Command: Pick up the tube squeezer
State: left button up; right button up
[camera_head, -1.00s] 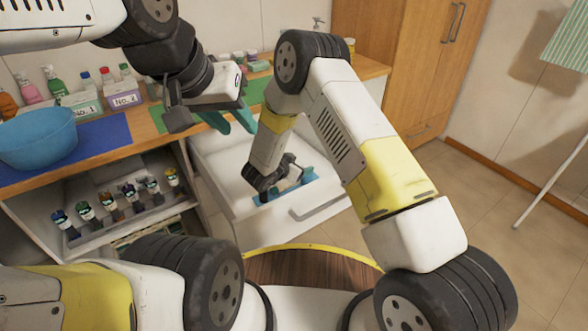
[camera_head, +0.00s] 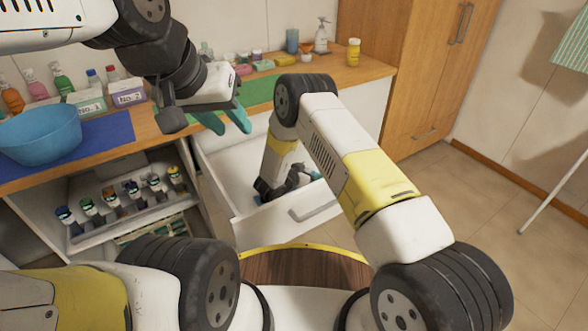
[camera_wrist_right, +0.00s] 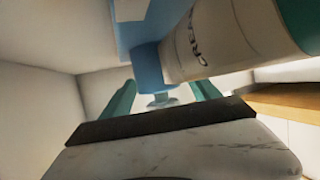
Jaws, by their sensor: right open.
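In the right wrist view, the light-blue tube squeezer (camera_wrist_right: 146,60) appears ahead of my gripper, with a stem and small foot pointing down between the fingers. A white tube (camera_wrist_right: 235,35) with dark lettering lies against it. My right gripper (camera_wrist_right: 163,100) is open, its teal fingers on either side of the stem; I cannot tell if they touch it. In the head view, my right gripper (camera_head: 305,178) is low inside the open white drawer (camera_head: 275,224), and my arm hides most of what lies there. My left gripper (camera_head: 227,122) is open and empty above the drawer's left side.
The wooden counter (camera_head: 368,70) runs behind the drawer, with a blue bowl (camera_head: 40,135), several bottles and a yellow bottle (camera_head: 353,52). A shelf with several small bottles (camera_head: 113,198) is left of the drawer. The drawer's walls surround my right gripper closely.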

jog(key=shift+w+d+f, duration=0.2)
jog(key=shift+w+d, duration=0.05)
jog(key=shift+w, duration=0.15)
grip_shut()
jog(key=shift+r, duration=0.1)
